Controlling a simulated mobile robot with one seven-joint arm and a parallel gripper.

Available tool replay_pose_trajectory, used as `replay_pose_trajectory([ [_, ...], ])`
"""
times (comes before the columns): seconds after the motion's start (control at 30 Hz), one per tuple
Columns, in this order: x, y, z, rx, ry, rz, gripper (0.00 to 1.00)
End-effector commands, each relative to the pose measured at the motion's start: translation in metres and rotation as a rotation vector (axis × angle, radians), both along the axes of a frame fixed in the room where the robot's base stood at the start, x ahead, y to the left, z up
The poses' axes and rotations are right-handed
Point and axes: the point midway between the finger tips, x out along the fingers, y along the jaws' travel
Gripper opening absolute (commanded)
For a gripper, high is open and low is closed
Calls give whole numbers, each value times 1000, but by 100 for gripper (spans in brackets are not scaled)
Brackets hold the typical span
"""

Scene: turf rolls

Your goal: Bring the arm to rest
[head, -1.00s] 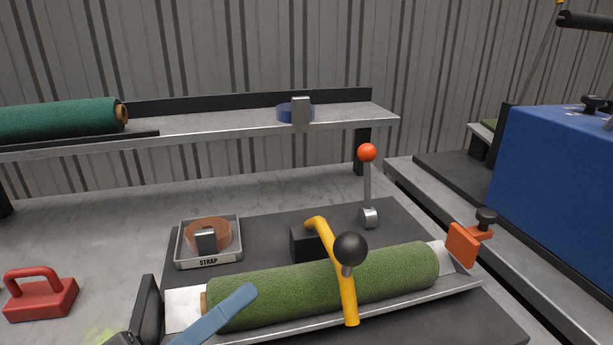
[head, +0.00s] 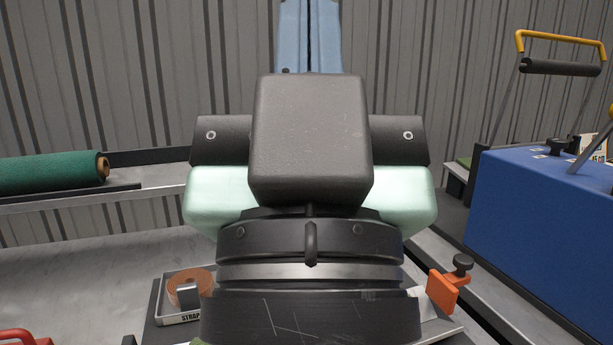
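My gripper (head: 310,30) is raised upright, close in front of the camera. Its two blue fingers lie side by side with only a thin dark line between them, and nothing shows between them. The fingertips reach the top edge of the picture. My dark wrist and pale green arm parts fill the middle of the view. They hide most of the bench, including nearly all of the light green turf roll and the yellow clamp over it.
The strap tray (head: 181,318) with its orange coil stands lower left. A dark green roll (head: 50,173) lies on the shelf at left. An orange clamp (head: 443,292) is at lower right. A blue machine (head: 550,205) stands at right. A red handle (head: 16,337) shows at the bottom left.

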Motion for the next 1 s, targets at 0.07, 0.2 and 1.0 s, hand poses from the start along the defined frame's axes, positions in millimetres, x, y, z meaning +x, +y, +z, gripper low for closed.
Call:
replay_pose_trajectory([
  [0.07,0,0,38,0,1,0,0],
  [0.2,1,1,79,-1,3,0,0],
  [1.0,2,2,235,-2,7,2,0],
])
